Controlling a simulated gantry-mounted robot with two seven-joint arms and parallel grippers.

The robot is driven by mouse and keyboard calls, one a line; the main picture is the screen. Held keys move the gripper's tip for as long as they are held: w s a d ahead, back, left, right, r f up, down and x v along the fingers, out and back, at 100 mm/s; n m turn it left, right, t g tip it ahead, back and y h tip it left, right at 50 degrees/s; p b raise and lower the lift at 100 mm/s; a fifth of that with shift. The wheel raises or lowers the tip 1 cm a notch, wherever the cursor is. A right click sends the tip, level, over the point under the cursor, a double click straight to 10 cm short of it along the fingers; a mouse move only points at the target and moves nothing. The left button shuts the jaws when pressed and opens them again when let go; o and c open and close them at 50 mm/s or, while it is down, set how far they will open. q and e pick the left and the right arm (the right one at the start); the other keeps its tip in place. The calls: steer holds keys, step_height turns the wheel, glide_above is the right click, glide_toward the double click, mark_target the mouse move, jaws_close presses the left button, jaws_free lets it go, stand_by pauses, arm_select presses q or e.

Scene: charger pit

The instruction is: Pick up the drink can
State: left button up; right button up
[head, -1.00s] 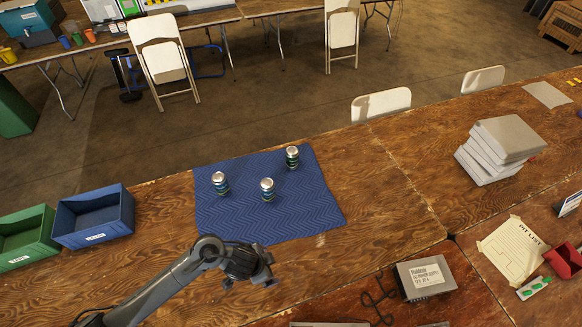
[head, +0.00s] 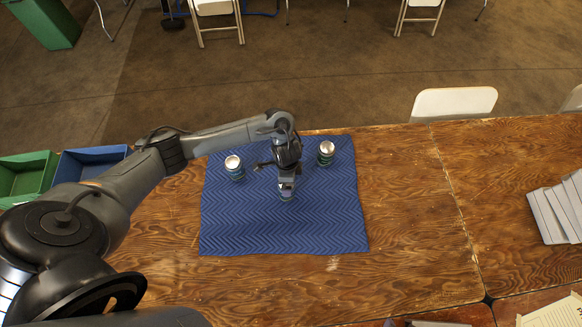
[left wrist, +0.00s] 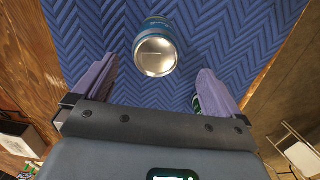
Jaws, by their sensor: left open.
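Three drink cans stand upright on a blue quilted mat (head: 285,235). The left can (head: 235,168) and the right can (head: 326,153) stand clear of my arm in the head view. The middle can (head: 287,197) is mostly hidden under my left gripper (head: 284,178). In the left wrist view a blue can (left wrist: 156,48) with a silver top lies just ahead of the open, empty jaws (left wrist: 155,78), roughly centred between the two fingers and apart from them. Part of another can shows behind the right-hand finger. My right gripper is not in view.
A blue bin (head: 90,163) and a green bin (head: 25,177) stand on the wooden table at the left. Grey stacked items (head: 556,212) lie at the far right. A white chair (head: 453,103) stands behind the table.

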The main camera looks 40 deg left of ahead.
arm_select(q)
steer(key=f, duration=0.2)
steer(key=shift+s+d+f, duration=0.1)
steer(key=shift+s+f, duration=0.15)
steer(key=shift+f, duration=0.15)
steer(key=shift+w+f+b, duration=0.1)
steer(key=shift+f+b, duration=0.25)
steer(key=shift+f, duration=0.25)
steer(key=shift+f+b, duration=0.65)
steer(key=shift+f, duration=1.8)
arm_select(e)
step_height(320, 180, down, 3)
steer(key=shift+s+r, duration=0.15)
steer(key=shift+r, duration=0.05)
arm_select(q)
steer(key=c, duration=1.4)
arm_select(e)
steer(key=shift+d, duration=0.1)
arm_select(q)
steer(key=shift+r, duration=0.1)
